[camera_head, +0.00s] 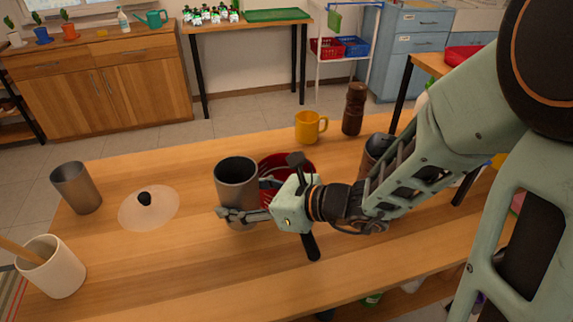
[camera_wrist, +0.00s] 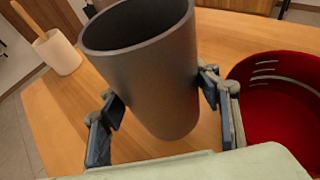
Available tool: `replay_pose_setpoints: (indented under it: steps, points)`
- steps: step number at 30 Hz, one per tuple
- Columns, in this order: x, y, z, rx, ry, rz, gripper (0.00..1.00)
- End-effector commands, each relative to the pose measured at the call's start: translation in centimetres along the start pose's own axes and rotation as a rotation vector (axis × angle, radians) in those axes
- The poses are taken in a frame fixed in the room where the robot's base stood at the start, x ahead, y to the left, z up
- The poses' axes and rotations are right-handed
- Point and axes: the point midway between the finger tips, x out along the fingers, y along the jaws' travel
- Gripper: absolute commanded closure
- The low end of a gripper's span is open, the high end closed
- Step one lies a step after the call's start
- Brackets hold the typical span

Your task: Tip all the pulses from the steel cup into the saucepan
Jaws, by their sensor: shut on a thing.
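My gripper (camera_head: 246,200) is shut on a grey steel cup (camera_head: 236,182), with one finger on each side of it. In the wrist view my gripper (camera_wrist: 162,98) holds the cup (camera_wrist: 150,65), which leans slightly with its mouth up. The cup's inside is dark and I cannot see any pulses in it. The red saucepan (camera_head: 280,163) stands just right of the cup, partly hidden behind my gripper; its black handle (camera_head: 311,247) points to the front. In the wrist view the visible part of the saucepan (camera_wrist: 275,115) shows bare red.
A similar steel cup (camera_head: 77,188) and a clear lid (camera_head: 150,210) with a black knob are on the left. A white crock (camera_head: 55,270) stands front left. A yellow mug (camera_head: 310,127) and brown mill (camera_head: 354,108) stand behind. A dark cup (camera_head: 375,150) is partly behind my arm.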

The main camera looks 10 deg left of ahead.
Motion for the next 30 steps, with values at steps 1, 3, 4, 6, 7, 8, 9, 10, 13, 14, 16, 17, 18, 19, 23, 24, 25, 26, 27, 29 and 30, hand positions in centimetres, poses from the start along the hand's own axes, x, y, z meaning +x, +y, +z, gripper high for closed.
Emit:
replay_pose_setpoints:
  steps: [1,3,4,6,7,8,9,10,13,14,16,17,18,19,23,24,25,26,27,29,30]
  points:
    - [-0.1,-0.1,0.3,0.006,-0.003,0.001,0.74]
    - [-0.2,-0.1,0.5,0.02,-0.006,0.006,0.74]
    - [-0.3,-0.2,0.6,0.028,-0.008,0.009,0.74]
    - [-0.4,-0.2,0.9,0.047,-0.014,0.017,0.74]
    - [-0.5,-0.2,1.1,0.057,-0.017,0.022,0.74]
    - [-0.6,-0.3,1.2,0.068,-0.02,0.027,0.74]
    - [-0.7,-0.3,1.4,0.086,-0.024,0.033,0.74]
    - [-0.8,-0.4,1.6,0.099,-0.029,0.038,0.74]
    - [-1.0,-0.5,2.1,0.145,-0.042,0.057,0.74]
    - [-1.1,-0.5,2.2,0.158,-0.046,0.063,0.74]
    - [-1.0,-0.6,2.1,0.189,-0.055,0.076,0.74]
    - [-1.0,-0.7,2.0,0.203,-0.059,0.081,0.74]
    - [-1.0,-0.7,2.0,0.22,-0.064,0.09,0.74]
    - [-1.1,-0.8,2.0,0.234,-0.068,0.096,0.74]
    - [-1.1,-1.0,2.1,0.291,-0.086,0.119,0.74]
    - [-1.2,-1.1,2.1,0.308,-0.09,0.126,0.74]
    - [-1.2,-1.1,2.1,0.322,-0.094,0.132,0.74]
    - [-1.2,-1.2,2.0,0.335,-0.098,0.137,0.74]
    - [-1.2,-1.3,2.0,0.354,-0.104,0.145,0.74]
    - [-1.2,-1.4,2.0,0.379,-0.11,0.156,0.74]
    - [-1.2,-1.5,2.0,0.398,-0.116,0.164,0.74]
